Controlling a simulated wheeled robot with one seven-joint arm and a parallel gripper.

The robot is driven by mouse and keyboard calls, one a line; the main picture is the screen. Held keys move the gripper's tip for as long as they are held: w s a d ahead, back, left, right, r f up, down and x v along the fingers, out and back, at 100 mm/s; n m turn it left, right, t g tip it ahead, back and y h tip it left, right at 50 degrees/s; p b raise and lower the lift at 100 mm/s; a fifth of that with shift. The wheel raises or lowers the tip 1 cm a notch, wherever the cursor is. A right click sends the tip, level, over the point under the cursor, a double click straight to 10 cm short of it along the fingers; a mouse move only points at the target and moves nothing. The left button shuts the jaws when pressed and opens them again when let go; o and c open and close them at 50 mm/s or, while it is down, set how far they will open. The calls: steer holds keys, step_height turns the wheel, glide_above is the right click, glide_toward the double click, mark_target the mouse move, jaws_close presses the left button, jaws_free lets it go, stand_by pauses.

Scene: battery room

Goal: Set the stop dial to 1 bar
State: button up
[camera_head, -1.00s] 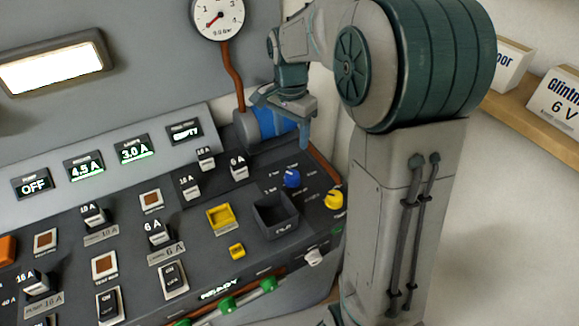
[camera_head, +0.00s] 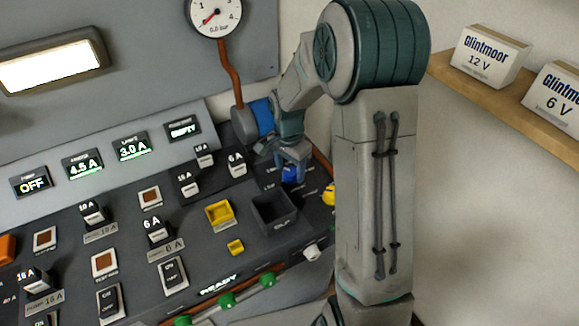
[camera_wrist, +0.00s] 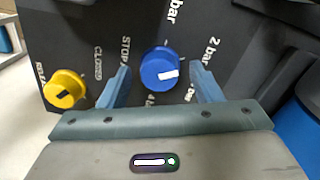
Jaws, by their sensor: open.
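The blue stop dial (camera_wrist: 161,66) sits on the dark panel in the wrist view, with a white mark on its top pointing right. Labels around it include "STOP", "2 bar" and another partly cut off "bar"; some are hidden by the fingers. My gripper (camera_wrist: 160,75) is open, one finger on each side of the dial, with visible gaps. In the head view my gripper (camera_head: 291,160) is low over the blue dial (camera_head: 290,174) and partly covers it.
A yellow knob (camera_wrist: 64,89), labelled "CLOSED" beside it, is left of the fingers. A blue cylinder (camera_head: 263,115) stands behind the gripper. A dark open cup (camera_head: 273,212) and a gauge (camera_head: 214,14) with its needle at lower left are nearby. Switches fill the left panel.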

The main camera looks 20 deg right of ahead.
steer(key=c, duration=1)
steer(key=shift+n, duration=0.3)
steer(key=n+b, duration=0.1)
steer(key=n, duration=1)
steer(key=shift+b, duration=0.4)
steer(key=shift+n, duration=0.3)
steer(key=o, duration=1)
